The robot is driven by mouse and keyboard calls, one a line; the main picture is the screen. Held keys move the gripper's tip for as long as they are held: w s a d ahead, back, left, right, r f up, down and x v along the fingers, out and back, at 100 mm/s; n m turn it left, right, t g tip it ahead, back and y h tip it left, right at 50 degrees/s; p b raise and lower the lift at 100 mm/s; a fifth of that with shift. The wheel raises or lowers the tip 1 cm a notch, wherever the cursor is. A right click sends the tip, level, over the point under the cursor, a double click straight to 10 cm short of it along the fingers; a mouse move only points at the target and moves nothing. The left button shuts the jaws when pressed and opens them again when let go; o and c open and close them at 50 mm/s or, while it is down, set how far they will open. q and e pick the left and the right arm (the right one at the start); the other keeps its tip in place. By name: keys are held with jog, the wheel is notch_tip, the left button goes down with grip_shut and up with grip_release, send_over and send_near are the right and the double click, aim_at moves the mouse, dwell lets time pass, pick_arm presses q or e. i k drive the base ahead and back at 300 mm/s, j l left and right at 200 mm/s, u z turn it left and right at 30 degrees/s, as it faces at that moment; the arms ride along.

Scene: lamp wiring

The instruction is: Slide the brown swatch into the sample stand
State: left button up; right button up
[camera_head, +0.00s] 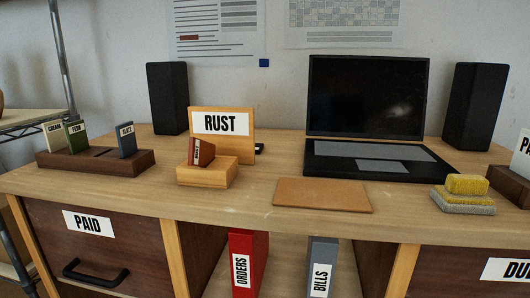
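A small reddish-brown swatch (201,152) with a pale label on its edge stands tilted on a light wooden block (207,176). The block sits in front of an upright board (223,122) labelled RUST. A dark brown slotted stand (95,163) is at the left of the desk. It holds swatches labelled CREAM (53,136), FERN (76,138) and SLATE (126,140). A bare stretch with dark slots shows between FERN and SLATE. Neither of my grippers is in view.
A laptop (366,120) stands at the back between two black speakers (168,97) (475,105). A tan mat (322,194) lies at the front, and yellow and grey sponges (465,194) lie right of it. Below are drawers and binders. Desk between stand and block is clear.

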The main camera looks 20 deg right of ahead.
aim_at(209, 177)
jog(key=i+j+z, duration=0.2)
jog(key=z, duration=0.25)
jog(key=i+j+z, duration=0.15)
jog(key=j+z, duration=0.7)
jog(key=i, duration=0.05)
